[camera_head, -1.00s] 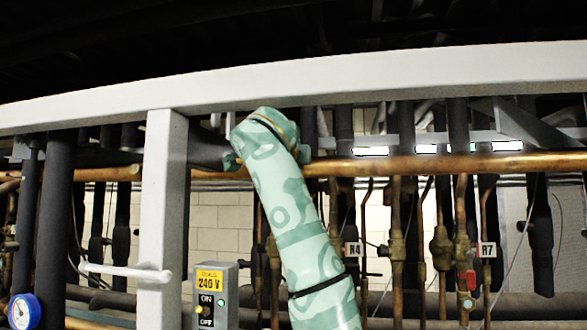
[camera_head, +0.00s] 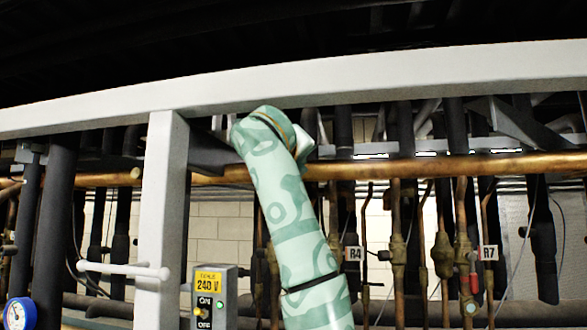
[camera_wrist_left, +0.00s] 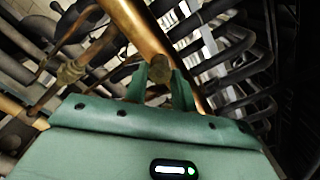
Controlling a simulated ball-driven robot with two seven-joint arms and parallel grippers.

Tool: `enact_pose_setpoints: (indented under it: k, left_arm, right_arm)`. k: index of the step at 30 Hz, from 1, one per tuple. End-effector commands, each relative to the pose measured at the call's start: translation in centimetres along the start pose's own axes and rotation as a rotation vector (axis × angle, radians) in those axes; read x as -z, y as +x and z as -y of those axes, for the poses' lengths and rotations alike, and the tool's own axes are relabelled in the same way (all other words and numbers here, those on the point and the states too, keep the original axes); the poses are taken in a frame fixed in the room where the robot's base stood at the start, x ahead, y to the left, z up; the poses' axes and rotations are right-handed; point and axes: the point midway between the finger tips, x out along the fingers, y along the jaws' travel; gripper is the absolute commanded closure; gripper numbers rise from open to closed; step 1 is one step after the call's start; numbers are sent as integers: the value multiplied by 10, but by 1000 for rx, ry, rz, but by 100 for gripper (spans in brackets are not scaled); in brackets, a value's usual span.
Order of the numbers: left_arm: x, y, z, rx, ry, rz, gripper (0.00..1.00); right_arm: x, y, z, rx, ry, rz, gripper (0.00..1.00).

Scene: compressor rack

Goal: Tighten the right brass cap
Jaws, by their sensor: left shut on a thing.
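In the left wrist view, a round brass cap (camera_wrist_left: 159,68) shows between the two green fingers of my left gripper (camera_wrist_left: 160,82). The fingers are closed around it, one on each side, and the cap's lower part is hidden. The cap lies against the thick copper pipe (camera_wrist_left: 134,24) in that picture. In the head view, my green patterned arm reaches up to the horizontal copper pipe (camera_head: 420,168) and hides the gripped cap and the fingertips. Another brass-coloured round end (camera_head: 135,174) shows further left. My right gripper is not in view.
A pale beam (camera_head: 330,82) crosses above my arm, and a white post (camera_head: 160,220) with a handle bar stands to its left. A 240 V switch box (camera_head: 208,298) is low beside the arm. Vertical pipes with valves and tags R4 (camera_head: 354,253) and R7 (camera_head: 490,252) crowd the right.

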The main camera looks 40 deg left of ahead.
Motion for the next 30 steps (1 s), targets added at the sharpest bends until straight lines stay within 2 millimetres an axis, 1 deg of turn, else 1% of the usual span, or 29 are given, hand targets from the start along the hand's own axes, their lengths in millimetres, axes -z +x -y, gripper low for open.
enact_pose_setpoints:
  k: [1, 9, 21, 22, 24, 30]
  left_arm:
    - [4, 2, -2, -4, 17, -7, 97]
    - [4, 2, -2, -4, 71, -9, 97]
    - [4, 2, -2, -4, 76, -10, 97]
    - [4, 2, -2, -5, 76, -10, 68]
    - [4, 2, -2, -4, 76, -9, 52]
    - [2, 1, -1, -2, 76, -5, 52]
  right_arm:
    - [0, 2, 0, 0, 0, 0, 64]
    - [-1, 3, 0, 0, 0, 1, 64]
    - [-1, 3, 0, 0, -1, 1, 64]
    - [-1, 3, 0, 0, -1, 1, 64]
    - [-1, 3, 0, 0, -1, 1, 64]
    - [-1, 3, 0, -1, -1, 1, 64]
